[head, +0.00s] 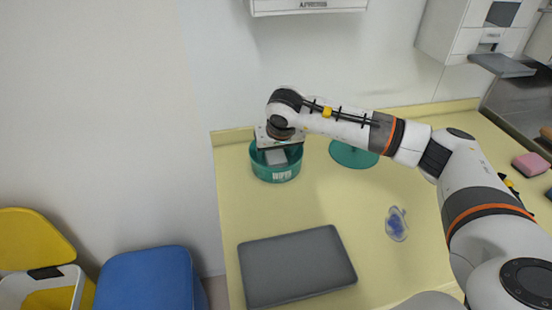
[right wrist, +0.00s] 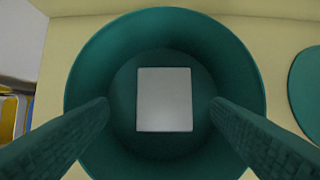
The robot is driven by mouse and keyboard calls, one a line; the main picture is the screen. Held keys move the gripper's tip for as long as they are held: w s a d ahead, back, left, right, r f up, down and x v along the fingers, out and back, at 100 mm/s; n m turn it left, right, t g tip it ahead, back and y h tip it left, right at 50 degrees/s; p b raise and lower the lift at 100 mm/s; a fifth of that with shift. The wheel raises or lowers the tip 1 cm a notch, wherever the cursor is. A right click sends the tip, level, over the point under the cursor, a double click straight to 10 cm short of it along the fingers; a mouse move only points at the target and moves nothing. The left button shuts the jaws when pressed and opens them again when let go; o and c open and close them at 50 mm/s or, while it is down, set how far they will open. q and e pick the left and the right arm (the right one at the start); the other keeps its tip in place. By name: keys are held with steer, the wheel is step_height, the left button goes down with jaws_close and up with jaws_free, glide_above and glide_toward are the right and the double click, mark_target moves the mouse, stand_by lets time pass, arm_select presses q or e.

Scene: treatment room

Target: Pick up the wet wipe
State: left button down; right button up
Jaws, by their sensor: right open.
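The wet wipe (right wrist: 164,98) is a pale grey-white rectangle. It lies inside a round green tub (head: 276,172) with "WIPES" lettering on its front, at the back left of the yellow counter. In the right wrist view the tub's wall (right wrist: 92,60) rings the wipe. My right gripper (head: 277,150) points down over the tub. Its two fingers (right wrist: 162,105) are open, one on each side of the wipe, with visible gaps to it. How deep the fingertips reach is hard to tell. My left gripper is not in view.
A green round lid (head: 353,154) lies right of the tub. A dark grey tray (head: 296,266) lies at the counter's front. A clear bag with blue contents (head: 396,224) and a pink sponge (head: 530,164) are to the right. Wall and counter edge are close behind the tub.

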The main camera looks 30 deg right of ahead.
mark_target(276, 158)
steer(key=x, duration=0.3)
steer(key=shift+w+d+f+p, duration=0.1)
steer(key=shift+d+f+p, duration=0.15)
steer(key=shift+f+p, duration=0.05)
steer(key=c, duration=1)
steer(key=shift+r+b, duration=0.85)
steer(key=shift+r, duration=4.25)
steer(key=shift+c, duration=0.2)
